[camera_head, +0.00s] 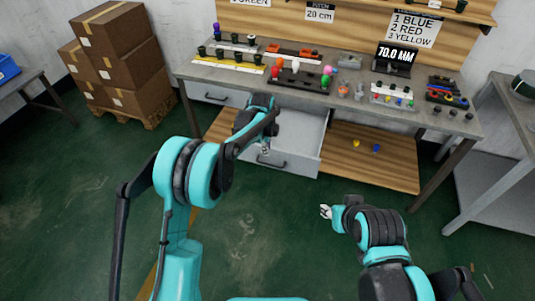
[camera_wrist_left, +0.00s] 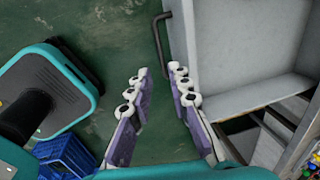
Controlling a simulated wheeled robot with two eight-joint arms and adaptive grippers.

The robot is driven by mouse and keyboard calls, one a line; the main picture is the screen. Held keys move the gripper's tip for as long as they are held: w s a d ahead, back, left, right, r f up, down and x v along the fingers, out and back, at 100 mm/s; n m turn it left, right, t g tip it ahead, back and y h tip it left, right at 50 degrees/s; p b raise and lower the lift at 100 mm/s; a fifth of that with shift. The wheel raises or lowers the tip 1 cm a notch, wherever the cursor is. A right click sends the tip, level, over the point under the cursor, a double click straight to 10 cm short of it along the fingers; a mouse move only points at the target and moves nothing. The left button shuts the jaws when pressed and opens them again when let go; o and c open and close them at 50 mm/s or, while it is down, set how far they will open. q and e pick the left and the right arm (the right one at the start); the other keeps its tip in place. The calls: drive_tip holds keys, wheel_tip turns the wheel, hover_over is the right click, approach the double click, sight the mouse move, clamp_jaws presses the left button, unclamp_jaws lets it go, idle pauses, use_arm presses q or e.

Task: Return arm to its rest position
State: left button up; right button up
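My left arm (camera_head: 205,170) is raised and stretched forward, with its left gripper (camera_head: 264,148) by the front of the open drawer. In the left wrist view the left gripper (camera_wrist_left: 160,75) has its two pale, purple-lined fingers spread apart with nothing between them. The grey drawer (camera_head: 298,135) is pulled out and looks empty; its dark handle (camera_wrist_left: 160,45) shows just beyond the fingertips, apart from them as far as I can tell. My right gripper (camera_head: 325,211) is low over the floor, right of centre, with no object seen in it; its fingers are too small to judge.
The workbench (camera_head: 440,125) carries several small parts and a display reading 70.0 MM (camera_head: 396,57). Yellow and blue pieces lie on the lower wooden shelf (camera_head: 390,168). Cardboard boxes (camera_head: 120,50) stand back left; a side table (camera_head: 505,130) stands right. Green floor (camera_head: 270,230) between the arms is clear.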

use_arm(q)
drive_tip(key=shift+s+r, duration=0.1)
drive_tip(key=shift+r, duration=0.35)
drive_tip(key=s+a+r+n+t, duration=0.2)
drive_tip(key=s+a+r+n, duration=0.85)
drive_tip(key=s+r, duration=0.45)
drive_tip(key=s+a+f+n+t, duration=0.1)
drive_tip(key=s+a+n, duration=0.2)
drive_tip(key=s, duration=0.6)
drive_tip(key=s+a+f+n+t, duration=0.1)
drive_tip(key=s+a+n, duration=0.3)
drive_tip(key=s+n, duration=0.4)
drive_tip(key=shift+s+t+y, duration=0.3)
drive_tip(key=shift+s+t, duration=0.2)
drive_tip(key=shift+s, duration=0.3)
